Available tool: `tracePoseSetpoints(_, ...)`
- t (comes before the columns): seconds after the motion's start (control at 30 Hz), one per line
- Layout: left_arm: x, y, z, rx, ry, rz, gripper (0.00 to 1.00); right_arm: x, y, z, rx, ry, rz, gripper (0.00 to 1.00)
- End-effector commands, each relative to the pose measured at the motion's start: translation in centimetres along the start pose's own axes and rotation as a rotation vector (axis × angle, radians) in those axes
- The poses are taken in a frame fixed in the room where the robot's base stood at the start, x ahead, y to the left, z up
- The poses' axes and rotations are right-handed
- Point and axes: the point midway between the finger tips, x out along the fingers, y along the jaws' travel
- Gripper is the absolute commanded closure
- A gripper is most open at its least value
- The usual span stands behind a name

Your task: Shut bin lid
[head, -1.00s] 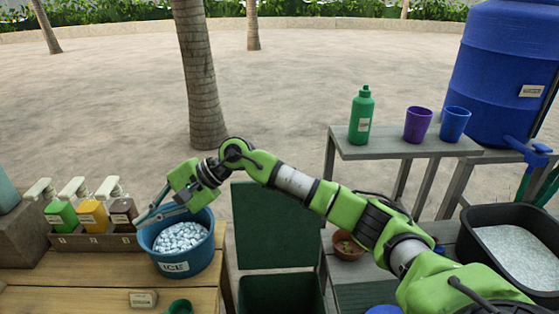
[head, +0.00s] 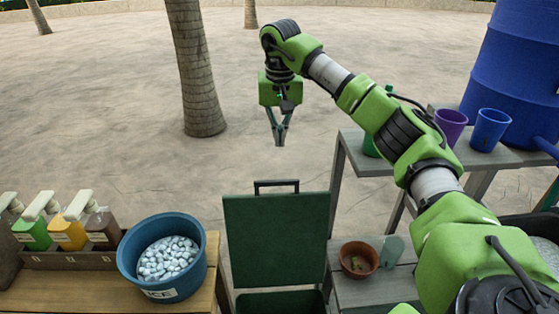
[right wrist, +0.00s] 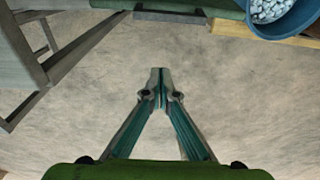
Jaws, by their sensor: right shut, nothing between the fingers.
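The dark green bin lid (head: 275,240) stands upright and open at the back of the bin, with a black handle (head: 276,184) along its top edge. The dark green bin (head: 280,302) shows only its upper part at the bottom of the head view. My right gripper (head: 278,142) is shut and empty, pointing down, above and beyond the lid's handle. In the right wrist view its fingertips (right wrist: 160,72) meet over bare ground, and the lid's handle (right wrist: 170,16) lies at the top edge, apart from them. My left gripper is not in view.
A blue ice tub (head: 128,262) stands on the wooden table left of the bin. A grey bench (head: 350,292) with a clay bowl (head: 358,260) is on the right. A shelf holds purple (head: 450,124) and blue (head: 490,130) cups. Ground behind the lid is clear.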

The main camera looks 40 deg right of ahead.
Motion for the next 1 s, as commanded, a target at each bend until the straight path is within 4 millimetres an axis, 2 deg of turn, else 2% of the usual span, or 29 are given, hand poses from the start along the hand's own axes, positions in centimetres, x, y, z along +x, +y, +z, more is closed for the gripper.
tracePoseSetpoints(0.13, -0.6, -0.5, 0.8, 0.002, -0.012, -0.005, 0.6, 1.5, 0.1, 0.1, 0.0, -0.003, 0.003, 1.0)
tracePoseSetpoints(0.3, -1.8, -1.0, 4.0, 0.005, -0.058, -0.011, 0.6, 4.8, 0.1, 0.1, 0.0, -0.005, 0.004, 1.0)
tracePoseSetpoints(0.37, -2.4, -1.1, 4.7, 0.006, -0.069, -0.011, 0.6, 6.1, 0.1, 0.1, 0.0, -0.006, 0.003, 1.0)
tracePoseSetpoints(0.53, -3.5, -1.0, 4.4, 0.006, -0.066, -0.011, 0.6, 9.8, 0.0, 0.1, 0.001, -0.006, 0.002, 1.0)
tracePoseSetpoints(0.8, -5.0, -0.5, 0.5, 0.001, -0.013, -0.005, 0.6, 8.6, 0.0, 2.9, -0.002, 0.0, -0.001, 1.0)
tracePoseSetpoints(1.0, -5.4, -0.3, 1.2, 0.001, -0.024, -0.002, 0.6, 8.4, 0.0, 3.7, 0.001, 0.0, -0.001, 1.0)
